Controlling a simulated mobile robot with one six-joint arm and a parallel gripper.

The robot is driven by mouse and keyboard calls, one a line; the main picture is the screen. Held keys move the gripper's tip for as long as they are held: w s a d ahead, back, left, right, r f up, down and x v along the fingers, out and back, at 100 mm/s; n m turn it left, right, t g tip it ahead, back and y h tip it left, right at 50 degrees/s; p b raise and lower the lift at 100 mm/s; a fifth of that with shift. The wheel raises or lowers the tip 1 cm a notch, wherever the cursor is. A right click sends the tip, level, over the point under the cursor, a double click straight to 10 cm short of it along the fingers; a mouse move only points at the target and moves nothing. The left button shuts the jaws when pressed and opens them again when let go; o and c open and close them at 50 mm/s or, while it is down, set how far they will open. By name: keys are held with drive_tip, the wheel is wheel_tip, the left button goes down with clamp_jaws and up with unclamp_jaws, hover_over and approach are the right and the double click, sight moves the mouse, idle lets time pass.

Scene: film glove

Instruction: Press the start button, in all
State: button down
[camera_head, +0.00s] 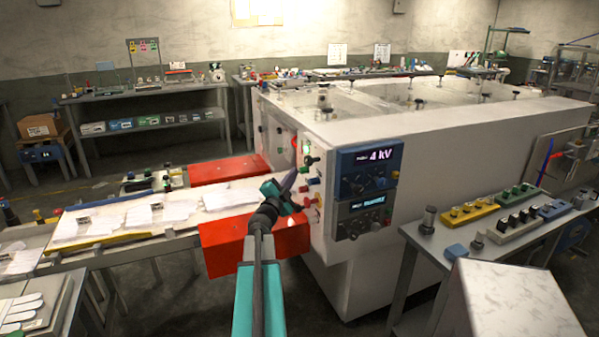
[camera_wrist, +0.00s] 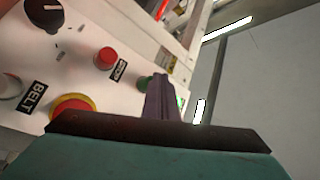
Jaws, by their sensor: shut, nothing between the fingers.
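A green button (camera_wrist: 144,83) shows in the wrist view on the white control panel (camera_wrist: 80,35). It is partly hidden by the dark fingers of my gripper (camera_wrist: 160,85). I cannot tell whether they touch it, and I see no label for it. A red button (camera_wrist: 105,57) with a small label sits left of it. A red mushroom button on a yellow ring (camera_wrist: 72,103) is lower left, partly covered by my gripper. In the head view my gripper (camera_head: 288,182) is shut and empty, close to the button side of the large white machine (camera_head: 440,140).
A black knob (camera_wrist: 44,13) and a BELT label (camera_wrist: 38,97) are on the panel. A display reading 4 kV (camera_head: 377,156) is on the machine's front. Red blocks (camera_head: 222,170) flank the belt with white gloves (camera_head: 150,214). A side table (camera_head: 470,253) stands at right.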

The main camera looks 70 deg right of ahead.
drive_tip(key=shift+s+d, duration=0.1)
idle(0.7)
drive_tip(key=shift+w+a, duration=0.55)
drive_tip(key=shift+w, duration=0.1)
drive_tip(key=shift+w+a+p, duration=0.1)
drive_tip(key=shift+w+p, duration=0.05)
drive_tip(key=shift+p, duration=0.15)
drive_tip(key=w+a+p, duration=0.1)
drive_tip(key=w+a, duration=0.2)
drive_tip(key=shift+w, duration=0.3)
idle(0.3)
idle(0.8)
